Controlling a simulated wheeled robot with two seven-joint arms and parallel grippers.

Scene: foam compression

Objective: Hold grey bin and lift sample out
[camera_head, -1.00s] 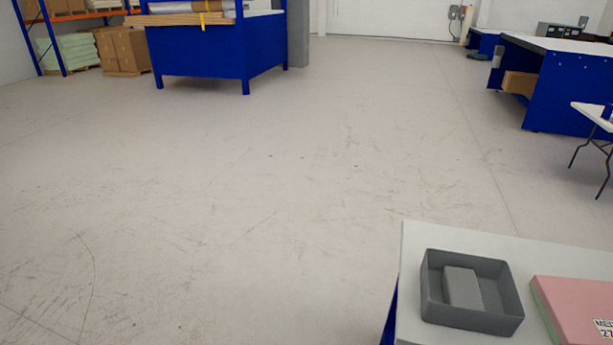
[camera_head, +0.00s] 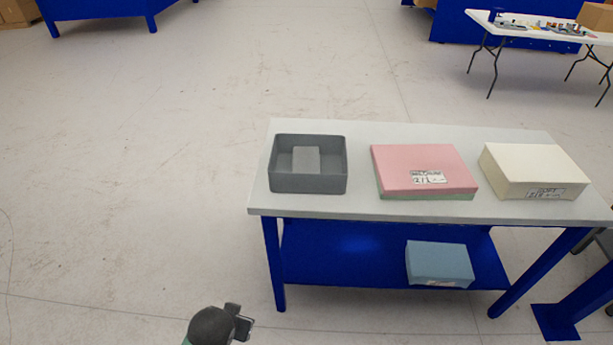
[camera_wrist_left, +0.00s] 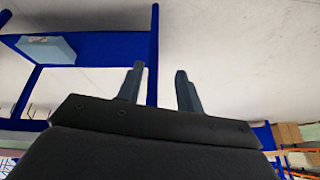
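The grey bin (camera_head: 274,183) stands at the left end of the white-topped table in the head view. A grey block, the sample (camera_head: 306,159), lies inside it on the bin floor. My left gripper (camera_head: 243,322) is at the bottom of the head view, low and in front of the table, apart from the bin. In the left wrist view its two fingers (camera_wrist_left: 158,85) are spread with nothing between them. My right gripper is not in view.
A pink foam block (camera_head: 425,165) and a cream block (camera_head: 535,170) stand on the table (camera_head: 365,208) right of the bin. A blue block (camera_head: 439,263) lies on the lower shelf (camera_head: 345,262). Floor (camera_head: 150,200) left of the table is clear.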

